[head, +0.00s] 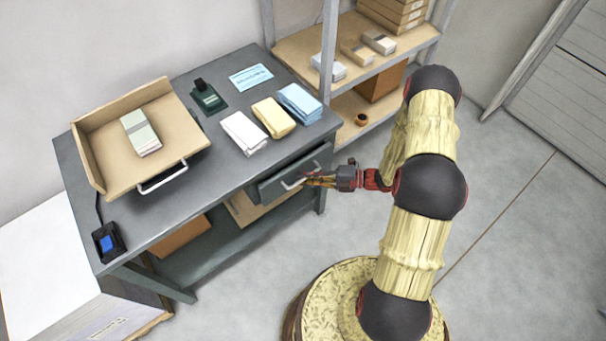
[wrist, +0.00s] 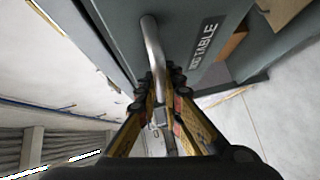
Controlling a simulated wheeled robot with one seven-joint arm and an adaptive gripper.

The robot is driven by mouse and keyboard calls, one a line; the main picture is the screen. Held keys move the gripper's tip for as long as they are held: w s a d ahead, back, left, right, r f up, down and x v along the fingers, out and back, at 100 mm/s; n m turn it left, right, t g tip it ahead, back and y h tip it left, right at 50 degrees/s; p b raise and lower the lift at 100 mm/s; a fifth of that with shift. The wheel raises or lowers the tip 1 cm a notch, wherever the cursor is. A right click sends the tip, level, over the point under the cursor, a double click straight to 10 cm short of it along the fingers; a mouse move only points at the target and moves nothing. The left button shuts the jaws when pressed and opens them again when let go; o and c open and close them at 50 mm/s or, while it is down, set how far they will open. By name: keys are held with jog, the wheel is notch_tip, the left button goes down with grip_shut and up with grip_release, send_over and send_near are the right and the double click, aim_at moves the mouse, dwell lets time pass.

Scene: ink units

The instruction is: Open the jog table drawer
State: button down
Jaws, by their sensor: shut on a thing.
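The jog table drawer (head: 275,188) is a dark grey box front under the right end of the grey table (head: 225,165). It appears to stand slightly out from the table's edge. Its metal bar handle (wrist: 152,45) shows close up in the wrist view, beside a label that ends in "TABLE" (wrist: 205,42). The fingers hide part of the handle.
On the table are a wooden tray (head: 185,130) with a metal handle, several paper stacks (head: 273,117), a dark green device (head: 207,96) and a small blue-topped box (head: 108,242). A shelf unit (head: 345,75) stands behind at the right. The floor (head: 500,230) at the right is clear.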

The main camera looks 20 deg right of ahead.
jog(key=s+d+p, duration=0.3)
jog(key=s, duration=0.7)
jog(key=s+d+p, duration=0.2)
jog(key=s+d, duration=0.1)
jog(key=s, duration=0.7)
jog(key=shift+s+d+p, duration=0.35)
jog(key=shift+p, duration=0.05)
jog(key=c, duration=1.9)
grip_release()
jog(key=v, duration=1.2)
